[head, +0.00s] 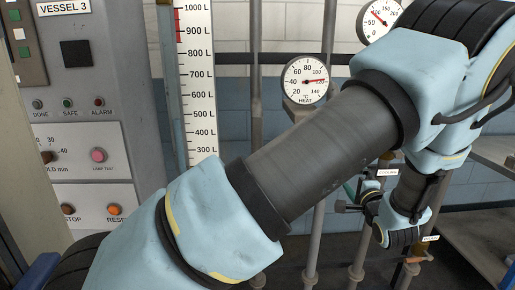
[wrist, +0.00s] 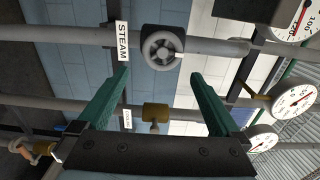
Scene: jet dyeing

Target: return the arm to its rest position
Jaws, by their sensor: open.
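My arm (head: 325,150) stretches across the head view from the lower left to the upper right, then bends down at the right. My gripper (wrist: 161,75) shows in the wrist view with its two green fingers spread wide apart. Nothing is between the fingers. A grey round valve knob (wrist: 163,47) on a pipe appears beyond the fingertips, beside a STEAM label (wrist: 122,41). In the head view the gripper is mostly hidden behind my wrist links, low at the right.
A vessel control panel (head: 95,130) with lamps and buttons stands at the left. A litre scale (head: 197,100), a HEAT dial (head: 306,80) and vertical pipes (head: 328,215) stand behind my arm. A brass fitting (wrist: 155,113) and several dials (wrist: 292,100) show in the wrist view.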

